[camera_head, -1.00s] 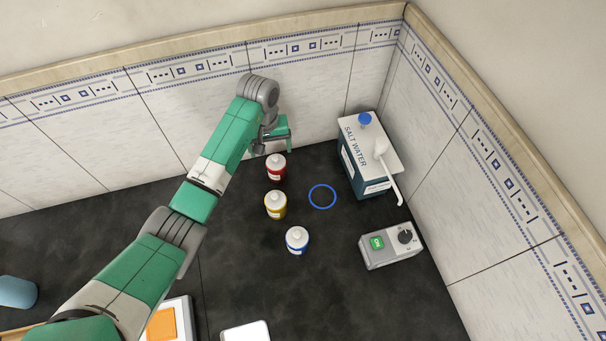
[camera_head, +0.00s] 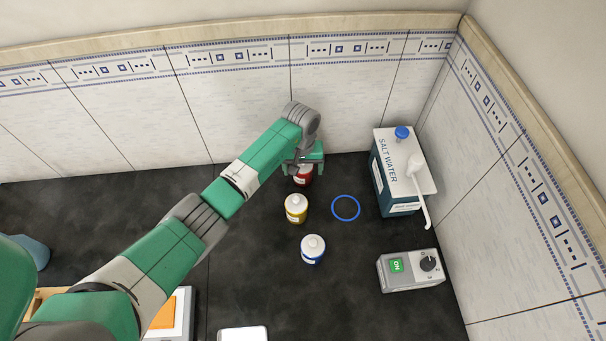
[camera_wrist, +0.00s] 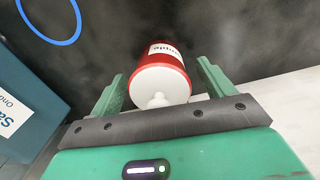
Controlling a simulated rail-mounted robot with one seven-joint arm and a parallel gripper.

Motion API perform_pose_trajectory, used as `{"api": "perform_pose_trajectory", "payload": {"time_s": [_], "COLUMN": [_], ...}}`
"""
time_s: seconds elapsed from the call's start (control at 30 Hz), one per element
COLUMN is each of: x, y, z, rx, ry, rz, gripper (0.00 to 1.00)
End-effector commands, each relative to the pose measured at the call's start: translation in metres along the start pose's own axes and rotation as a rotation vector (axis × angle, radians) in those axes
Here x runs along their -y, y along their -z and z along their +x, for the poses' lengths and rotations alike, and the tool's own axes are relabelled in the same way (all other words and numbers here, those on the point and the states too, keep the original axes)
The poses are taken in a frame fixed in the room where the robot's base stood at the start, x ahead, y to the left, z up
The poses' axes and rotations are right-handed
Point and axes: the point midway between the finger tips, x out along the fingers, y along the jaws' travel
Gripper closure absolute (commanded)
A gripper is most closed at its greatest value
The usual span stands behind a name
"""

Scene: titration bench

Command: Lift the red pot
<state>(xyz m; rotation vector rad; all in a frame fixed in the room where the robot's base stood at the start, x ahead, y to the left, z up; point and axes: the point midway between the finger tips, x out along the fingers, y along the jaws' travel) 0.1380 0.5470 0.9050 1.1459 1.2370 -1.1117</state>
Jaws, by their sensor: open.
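The red pot (camera_head: 303,179) stands on the dark bench near the back wall, partly hidden under my gripper in the head view. It has a white lid, a red body and a white label. In the wrist view the red pot (camera_wrist: 161,75) lies between the two green fingers, with a gap on each side. My gripper (camera_wrist: 164,85) is open, and it also shows over the pot in the head view (camera_head: 305,165). Whether a finger touches the pot cannot be told.
A yellow pot (camera_head: 296,209) and a blue pot (camera_head: 313,250) stand in front of the red one. A blue ring (camera_head: 346,208) is to the right. A salt water box (camera_head: 402,170) and a grey control box (camera_head: 410,271) stand further right. The tiled wall is close behind.

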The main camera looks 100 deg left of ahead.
Motion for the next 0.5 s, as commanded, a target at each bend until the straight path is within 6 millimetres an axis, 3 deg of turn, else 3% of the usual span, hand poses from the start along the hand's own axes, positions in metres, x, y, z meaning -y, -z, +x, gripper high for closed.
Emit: {"api": "perform_pose_trajectory", "payload": {"time_s": [0.17, 0.43, 0.5], "x": [0.0, -0.0001, -0.0002], "y": [0.0001, 0.0001, 0.0003], "z": [-0.0002, -0.0004, -0.0008], "rx": [0.0, 0.0, -0.001], "ry": [0.0, 0.0, 0.0], "rz": [0.0, 0.0, 0.0], "gripper": [0.19, 0.7, 0.74]}}
